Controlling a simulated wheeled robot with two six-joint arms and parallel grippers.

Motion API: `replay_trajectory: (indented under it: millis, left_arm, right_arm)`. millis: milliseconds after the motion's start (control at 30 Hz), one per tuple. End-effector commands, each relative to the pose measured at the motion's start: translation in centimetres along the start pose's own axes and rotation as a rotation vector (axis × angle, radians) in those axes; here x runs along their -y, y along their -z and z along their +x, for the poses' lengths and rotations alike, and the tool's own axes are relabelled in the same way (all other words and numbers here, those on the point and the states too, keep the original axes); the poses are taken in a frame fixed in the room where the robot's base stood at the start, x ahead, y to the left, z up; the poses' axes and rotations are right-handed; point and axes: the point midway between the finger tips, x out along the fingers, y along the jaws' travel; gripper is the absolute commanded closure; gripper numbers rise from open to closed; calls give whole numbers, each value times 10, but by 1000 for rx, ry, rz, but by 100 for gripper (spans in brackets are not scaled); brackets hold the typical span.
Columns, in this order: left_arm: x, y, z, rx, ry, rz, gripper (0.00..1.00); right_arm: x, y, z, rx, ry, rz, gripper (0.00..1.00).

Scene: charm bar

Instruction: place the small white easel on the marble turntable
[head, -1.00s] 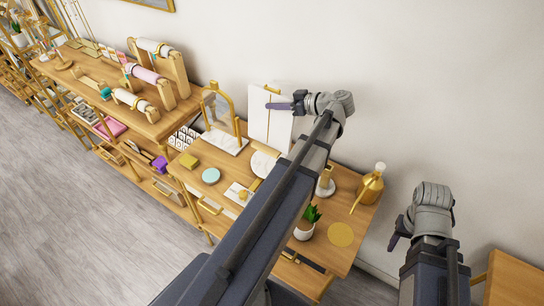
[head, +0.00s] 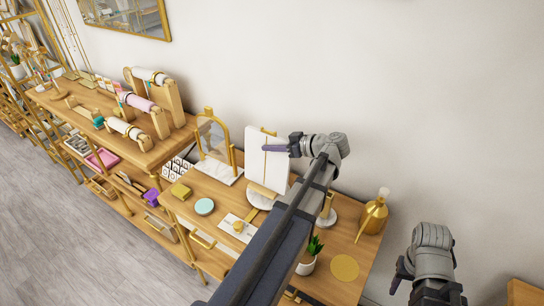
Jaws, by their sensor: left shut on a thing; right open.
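The small white easel (head: 257,163), a white panel with brass trim, stands roughly upright, leaning a little, over the back of the wooden table. My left gripper (head: 271,148) is shut on its upper right part, coming from the right. Below the easel's lower edge, a pale rounded edge of the marble turntable (head: 258,203) shows beside my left arm. The easel and my arm hide most of it. I cannot tell whether the easel touches it. My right gripper (head: 398,275) is open and empty at the lower right, beyond the table's right edge.
A brass-framed mirror on a marble base (head: 217,172) stands close left of the easel. A gold bottle (head: 372,214), potted plant (head: 307,263) and gold disc (head: 345,267) are to the right.

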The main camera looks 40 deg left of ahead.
Motion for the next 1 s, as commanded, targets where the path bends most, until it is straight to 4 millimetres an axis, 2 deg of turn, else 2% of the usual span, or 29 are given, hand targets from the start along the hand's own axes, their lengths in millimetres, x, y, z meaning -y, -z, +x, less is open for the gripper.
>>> replay_trajectory:
  millis: [33, 233, 733, 767, 1000]
  left_arm:
    - [-1, -8, 4, -4, 0, 0, 100]
    - [-4, -27, 12, -4, 0, 0, 100]
    - [-4, -32, 14, -4, 1, 0, 100]
    - [-4, -32, 13, 0, 0, 0, 77]
    - [-4, -31, 13, 0, 0, 0, 50]
  right_arm:
    - [1, 0, 9, 0, 0, 0, 50]
    - [3, 2, 30, 0, 0, 0, 50]
    - [3, 2, 36, 0, 0, 0, 50]
    - [3, 2, 34, 0, 0, 0, 50]
    - [3, 2, 34, 0, 0, 0, 50]
